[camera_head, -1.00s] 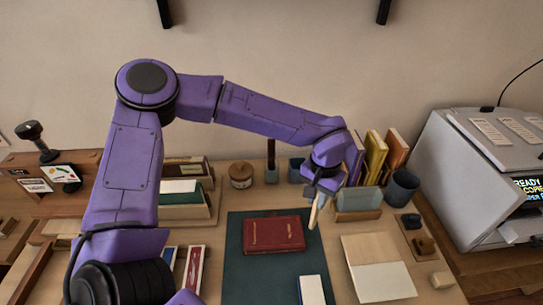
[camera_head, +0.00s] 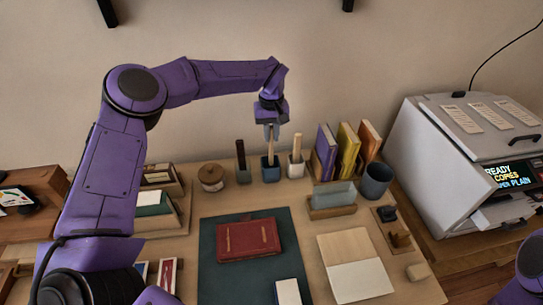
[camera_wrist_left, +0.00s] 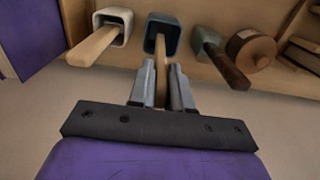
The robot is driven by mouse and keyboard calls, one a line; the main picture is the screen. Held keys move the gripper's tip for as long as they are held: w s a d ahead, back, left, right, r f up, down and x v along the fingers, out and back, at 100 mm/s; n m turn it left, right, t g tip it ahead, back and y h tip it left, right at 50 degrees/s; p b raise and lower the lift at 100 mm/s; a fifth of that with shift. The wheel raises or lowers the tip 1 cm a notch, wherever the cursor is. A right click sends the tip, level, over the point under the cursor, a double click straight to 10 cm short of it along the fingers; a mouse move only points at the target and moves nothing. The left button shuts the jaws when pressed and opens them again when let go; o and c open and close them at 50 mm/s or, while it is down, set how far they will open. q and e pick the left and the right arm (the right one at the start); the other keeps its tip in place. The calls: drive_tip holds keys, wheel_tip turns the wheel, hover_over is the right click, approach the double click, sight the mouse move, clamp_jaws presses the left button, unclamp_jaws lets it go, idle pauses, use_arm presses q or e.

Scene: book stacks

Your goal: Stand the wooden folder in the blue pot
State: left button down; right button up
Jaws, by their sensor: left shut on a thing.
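The wooden folder (camera_head: 270,149) is a slim light-wood stick, held upright by my left gripper (camera_head: 271,130). Its lower end is inside the mouth of the blue pot (camera_head: 270,174), a small dark blue square pot on the desk. Whether it touches the bottom is hidden. In the left wrist view the fingers (camera_wrist_left: 164,88) are shut on the folder (camera_wrist_left: 160,52), which reaches into the blue pot (camera_wrist_left: 171,24). My right gripper is out of view; only part of that arm shows at lower right.
A teal-grey pot (camera_head: 243,177) with a dark stick is close left. A white pot (camera_head: 296,170) with a light stick is close right. Beyond are a round wooden jar (camera_head: 211,177), upright books (camera_head: 349,150) and a cup (camera_head: 377,180). A red book (camera_head: 248,240) lies in front.

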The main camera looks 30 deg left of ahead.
sight(271, 146)
use_arm(q)
drive_tip(key=f, duration=0.2)
drive_tip(key=s+f+p, duration=0.1)
drive_tip(key=f, duration=0.1)
drive_tip(key=shift+f, duration=0.25)
drive_tip(key=shift+w+f, duration=0.25)
drive_tip(key=shift+f, duration=0.05)
drive_tip(key=c, duration=1.3)
unclamp_jaws()
drive_tip(key=shift+s, duration=0.1)
drive_tip(key=shift+o, duration=1.2)
drive_tip(key=shift+f, duration=0.1)
wheel_tip(271, 146, up, 12)
drive_tip(key=shift+r+b, duration=0.25)
drive_tip(key=shift+b, duration=0.6)
